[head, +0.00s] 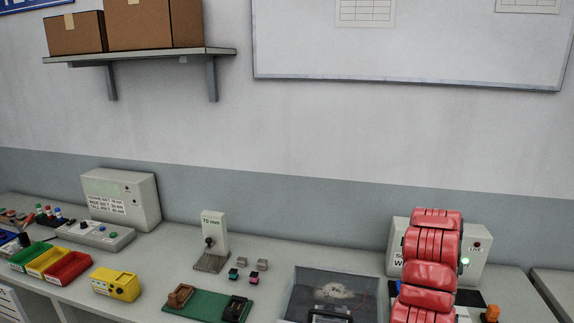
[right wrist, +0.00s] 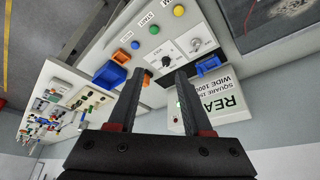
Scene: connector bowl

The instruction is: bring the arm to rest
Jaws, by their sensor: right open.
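My right gripper (right wrist: 160,72) shows in the right wrist view with its two dark fingers apart and nothing between them. Beyond the fingers is a pale control panel (right wrist: 151,27) with knobs and coloured buttons. My right arm stands in the right part of the head view as a stack of red segments, and its gripper cannot be made out there. My left gripper is not in view.
The bench (head: 187,257) carries a 70 mm stand (head: 215,232), small connectors, a green mat (head: 190,310), a yellow box (head: 115,284), coloured bins (head: 50,262) and a dark tray (head: 310,279). My arm partly covers a white box (head: 473,262) with a lit green lamp. A shelf (head: 140,54) hangs above.

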